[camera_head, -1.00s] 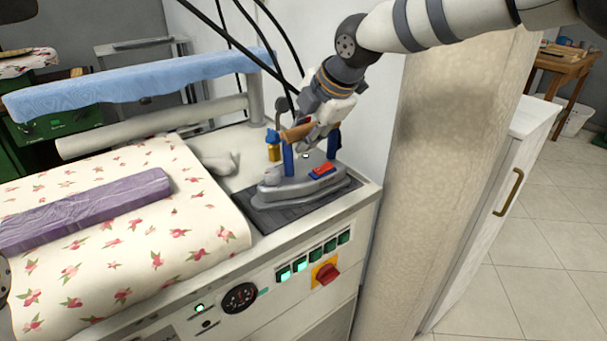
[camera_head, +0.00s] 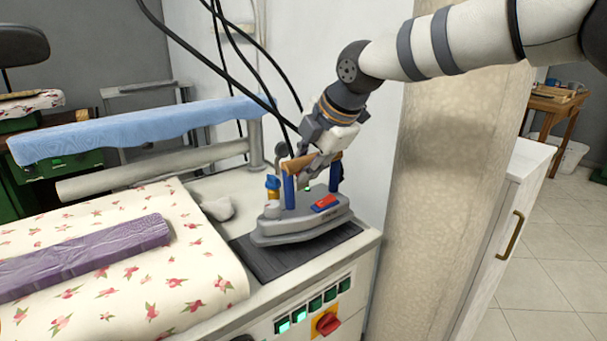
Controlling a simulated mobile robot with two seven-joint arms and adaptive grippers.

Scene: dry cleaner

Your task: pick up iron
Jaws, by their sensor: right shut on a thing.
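The iron (camera_head: 290,228) is grey with blue handle posts, a wooden handle and a red switch on top. It is at the right end of the ironing station, over a dark rest mat (camera_head: 262,262). My right gripper (camera_head: 318,168) comes down from above and is shut on the iron's wooden handle, its fingers partly hidden there. I cannot tell clearly whether the iron's base touches the mat. My left gripper is not in view.
A padded board with flowered cloth (camera_head: 205,262) and a folded purple cloth (camera_head: 90,255) lies left of the iron. A blue-covered arm board (camera_head: 140,125) rises behind. Black cables hang nearby. A beige column (camera_head: 440,190) and white cabinet (camera_head: 510,220) stand to the right.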

